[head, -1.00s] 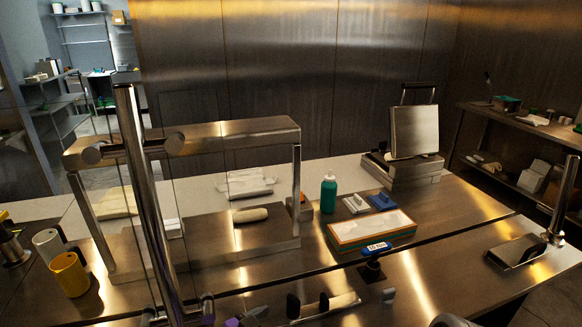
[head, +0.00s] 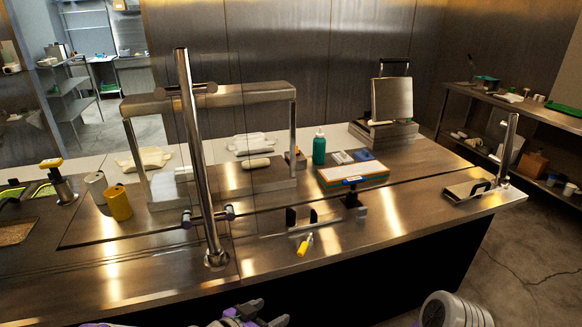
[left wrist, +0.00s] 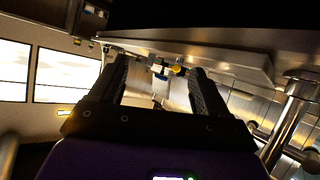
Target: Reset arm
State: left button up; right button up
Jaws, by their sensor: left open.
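My left gripper (head: 266,313) shows at the bottom edge of the head view, in front of the steel counter (head: 330,228) and apart from it. Its purple and dark parts are partly cut off by the frame. In the left wrist view the two dark fingers of my left gripper (left wrist: 158,88) stand apart with nothing held between them. A metal edge of the counter shows beyond them. My right gripper is not in view.
A steel post (head: 197,150) with a glass guard rises from the counter. A yellow-handled tool (head: 303,247) lies near its front edge.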

pick_arm(q)
jog(key=s+a+f+n+g+y, duration=0.1)
jog(key=s+f+n+g, duration=0.15)
jog(key=f, duration=0.65)
jog(key=s+a+f+n+g+y, duration=0.1)
jog(key=s+f+n+g, duration=0.15)
jog(key=f, duration=0.65)
jog(key=s+a+f+n+g+y, duration=0.2)
jog(key=s+f+n+g, duration=0.2)
jog(key=s+f, duration=0.7)
jog(key=shift+s+f, duration=0.4)
jog(key=shift+s, duration=0.15)
